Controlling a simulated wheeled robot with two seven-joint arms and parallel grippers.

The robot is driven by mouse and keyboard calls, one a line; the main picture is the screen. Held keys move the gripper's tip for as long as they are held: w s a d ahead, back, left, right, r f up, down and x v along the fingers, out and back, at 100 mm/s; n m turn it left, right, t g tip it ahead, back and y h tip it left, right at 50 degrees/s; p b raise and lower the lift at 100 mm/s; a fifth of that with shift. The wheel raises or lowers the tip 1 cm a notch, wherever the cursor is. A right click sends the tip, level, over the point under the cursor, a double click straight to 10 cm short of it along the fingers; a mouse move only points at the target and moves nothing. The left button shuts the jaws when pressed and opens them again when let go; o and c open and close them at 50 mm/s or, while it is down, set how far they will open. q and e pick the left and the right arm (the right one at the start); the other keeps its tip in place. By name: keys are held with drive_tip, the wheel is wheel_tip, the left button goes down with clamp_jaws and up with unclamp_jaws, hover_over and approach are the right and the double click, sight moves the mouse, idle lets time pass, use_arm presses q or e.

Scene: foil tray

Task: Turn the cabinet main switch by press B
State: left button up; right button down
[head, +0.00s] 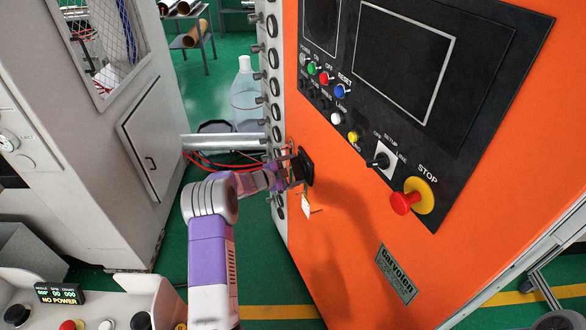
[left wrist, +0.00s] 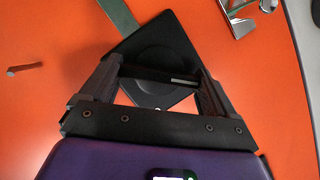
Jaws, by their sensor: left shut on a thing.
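The cabinet main switch (head: 307,167) is a black square plate with a rotary handle on the orange cabinet (head: 345,225). In the left wrist view its plate (left wrist: 180,50) sits tilted, with a round dark base and a black bar handle (left wrist: 160,76) across it. My left gripper (head: 292,170) reaches the switch from the left. In the left wrist view the left gripper (left wrist: 158,85) is shut on the handle, one finger at each end of the bar. The fingers partly hide the switch in the head view. My right gripper is in neither view.
A black control panel (head: 470,80) with buttons, a selector and a red stop button (head: 403,202) is above right. A small display (head: 58,293) at lower left reads "NO POWER". A grey machine (head: 80,190) stands left. Green floor lies between.

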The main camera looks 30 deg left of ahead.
use_arm(q)
drive_tip(key=shift+d, duration=0.1)
drive_tip(key=o, duration=0.8)
drive_tip(key=shift+w, duration=0.1)
drive_tip(key=v, duration=0.7)
drive_tip(key=shift+s+r, duration=0.1)
drive_tip(key=shift+s, duration=0.15)
